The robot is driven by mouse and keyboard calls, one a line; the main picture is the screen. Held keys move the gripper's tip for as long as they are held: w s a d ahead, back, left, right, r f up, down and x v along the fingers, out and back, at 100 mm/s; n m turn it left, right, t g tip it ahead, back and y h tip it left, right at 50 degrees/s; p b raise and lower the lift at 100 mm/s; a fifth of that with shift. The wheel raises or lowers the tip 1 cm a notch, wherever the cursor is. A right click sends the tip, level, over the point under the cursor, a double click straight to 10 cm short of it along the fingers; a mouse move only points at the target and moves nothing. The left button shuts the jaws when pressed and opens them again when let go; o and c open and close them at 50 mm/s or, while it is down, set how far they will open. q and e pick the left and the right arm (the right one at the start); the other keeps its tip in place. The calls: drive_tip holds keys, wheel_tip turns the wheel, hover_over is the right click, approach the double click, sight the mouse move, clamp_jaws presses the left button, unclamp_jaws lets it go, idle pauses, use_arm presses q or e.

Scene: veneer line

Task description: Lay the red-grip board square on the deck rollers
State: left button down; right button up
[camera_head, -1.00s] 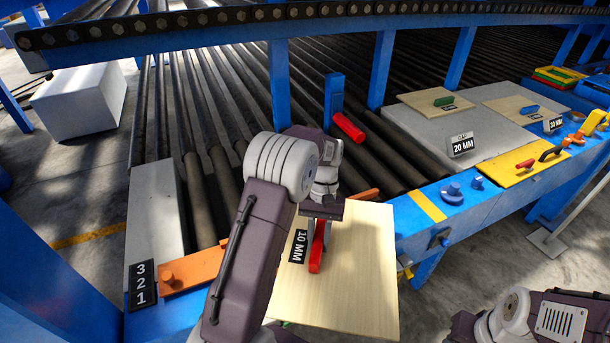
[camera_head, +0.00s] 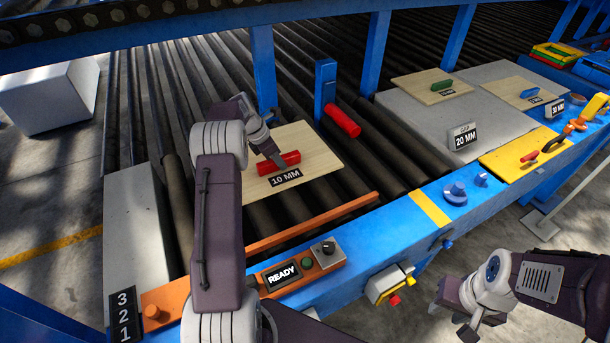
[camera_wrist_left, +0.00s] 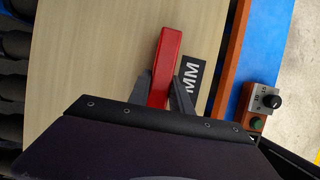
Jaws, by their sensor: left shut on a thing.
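The red-grip board is a pale wooden panel (camera_head: 315,147) with a red grip (camera_head: 285,162) and a "10 MM" label. It is over the deck rollers (camera_head: 290,213), behind the orange rail; I cannot tell whether it touches them.
An orange rail (camera_head: 312,222) and a "READY" panel (camera_head: 284,274) are at the deck's near edge. A red cylinder (camera_head: 343,121) on a blue post (camera_head: 326,85) stands right behind the board. A grey slab (camera_head: 425,112) carries other boards at the right.

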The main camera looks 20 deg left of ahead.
sight(259, 196)
use_arm(q)
drive_tip(key=shift+s+r, duration=0.1)
drive_tip(key=s+f, duration=0.2)
drive_tip(key=s, duration=0.2)
drive_tip(key=s+f, duration=0.2)
drive_tip(key=s, duration=0.1)
drive_tip(key=s+f, duration=0.3)
drive_tip(key=s, duration=0.1)
drive_tip(key=shift+s, duration=0.35)
drive_tip(key=shift+f, duration=2)
drive_tip(key=c, duration=1.2)
unclamp_jaws()
drive_tip(key=shift+f, duration=0.1)
drive_tip(key=shift+o, duration=0.2)
